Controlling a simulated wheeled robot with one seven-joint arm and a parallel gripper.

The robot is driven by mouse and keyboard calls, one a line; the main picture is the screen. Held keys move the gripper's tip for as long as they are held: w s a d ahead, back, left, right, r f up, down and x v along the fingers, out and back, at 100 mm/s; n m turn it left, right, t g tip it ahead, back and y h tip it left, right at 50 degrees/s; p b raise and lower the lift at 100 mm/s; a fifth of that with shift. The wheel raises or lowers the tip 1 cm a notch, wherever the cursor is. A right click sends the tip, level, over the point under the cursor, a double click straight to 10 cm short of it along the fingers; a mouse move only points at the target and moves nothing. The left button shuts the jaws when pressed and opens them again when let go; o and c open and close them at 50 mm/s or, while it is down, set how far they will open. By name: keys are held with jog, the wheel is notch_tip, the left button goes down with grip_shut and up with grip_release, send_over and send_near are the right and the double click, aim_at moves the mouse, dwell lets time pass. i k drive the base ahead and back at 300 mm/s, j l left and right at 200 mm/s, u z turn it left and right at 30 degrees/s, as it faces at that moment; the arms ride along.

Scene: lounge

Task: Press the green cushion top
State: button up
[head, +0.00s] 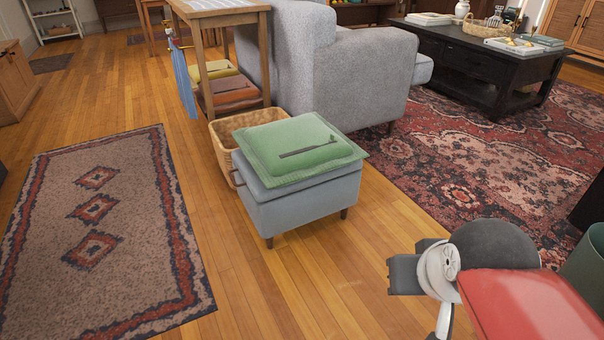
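The green cushion (295,147) lies flat on a blue-grey footstool (302,208) in the middle of the head view. The cushion is square with a flanged edge, and its top is puffed up. A dark, narrow shape with a forked end lies across its top; I cannot tell whether it is a mark or an object. Parts of my arm show at the lower right, with a dark block at the end that may be my gripper (403,275). No fingers can be made out. This part is well apart from the cushion, and nothing touches the cushion top from above.
A wicker basket (223,145) stands against the footstool's back left. A grey sofa (362,80) is behind it. A wooden side table (222,17) holds folded cushions on its lower shelf. A red-topped thing (535,305) is at the lower right. Wood floor in front is clear.

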aim_at(287, 145)
jog(key=i+j+u, duration=0.2)
jog(key=i, duration=0.65)
jog(key=i+j+u, duration=0.2)
jog(key=i, duration=0.65)
jog(key=l, duration=0.05)
